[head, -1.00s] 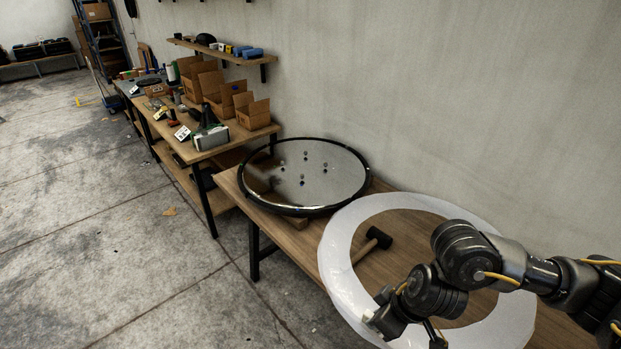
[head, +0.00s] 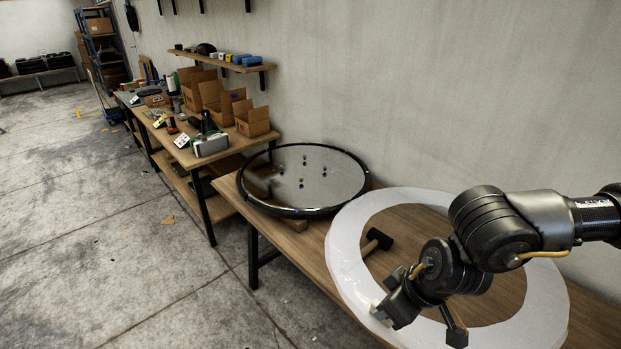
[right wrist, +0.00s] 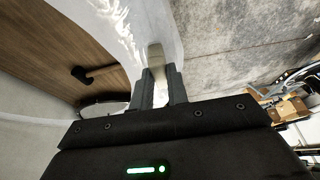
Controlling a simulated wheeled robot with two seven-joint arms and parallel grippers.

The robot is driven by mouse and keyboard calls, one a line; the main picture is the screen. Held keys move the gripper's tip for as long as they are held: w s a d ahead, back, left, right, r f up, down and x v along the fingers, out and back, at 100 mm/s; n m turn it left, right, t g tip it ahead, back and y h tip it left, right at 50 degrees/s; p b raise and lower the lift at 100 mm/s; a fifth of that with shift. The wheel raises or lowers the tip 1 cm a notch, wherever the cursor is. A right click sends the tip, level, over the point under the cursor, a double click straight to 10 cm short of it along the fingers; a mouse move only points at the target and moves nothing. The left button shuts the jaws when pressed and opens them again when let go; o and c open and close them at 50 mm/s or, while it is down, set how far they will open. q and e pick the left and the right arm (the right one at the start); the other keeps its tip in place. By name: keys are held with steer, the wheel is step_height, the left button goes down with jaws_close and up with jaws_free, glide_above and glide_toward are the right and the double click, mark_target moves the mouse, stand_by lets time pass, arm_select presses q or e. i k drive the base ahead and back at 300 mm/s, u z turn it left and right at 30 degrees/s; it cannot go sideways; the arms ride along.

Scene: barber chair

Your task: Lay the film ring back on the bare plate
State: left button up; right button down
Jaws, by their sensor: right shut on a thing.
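The film ring (head: 349,253) is a wide, flat, whitish, see-through band in the head view, above the right part of the wooden table and reaching past its front edge. My right gripper (head: 378,312) is shut on the ring's near left edge. The right wrist view shows its two fingers (right wrist: 160,82) closed on the film ring (right wrist: 186,50). The bare plate (head: 330,182) is a round, shiny disc with a black rim and several small studs near its middle. It lies on the table to the left of and behind the ring, apart from the gripper. My left gripper is not in view.
A black-headed mallet (head: 377,239) lies on the wooden table (head: 290,240), seen through the ring's opening. A workbench (head: 215,155) with cardboard boxes (head: 252,120) and tools stands to the left. A wall runs behind. The floor (head: 110,240) at the left is mostly clear.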

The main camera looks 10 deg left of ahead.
mark_target(303, 171)
steer(key=k, duration=0.45)
steer(key=u, duration=1.05)
steer(key=i, duration=0.95)
steer(key=u, duration=0.85)
steer(key=i, duration=1.2)
steer(key=z, duration=1)
steer(key=i, duration=0.95)
steer(key=z, duration=1)
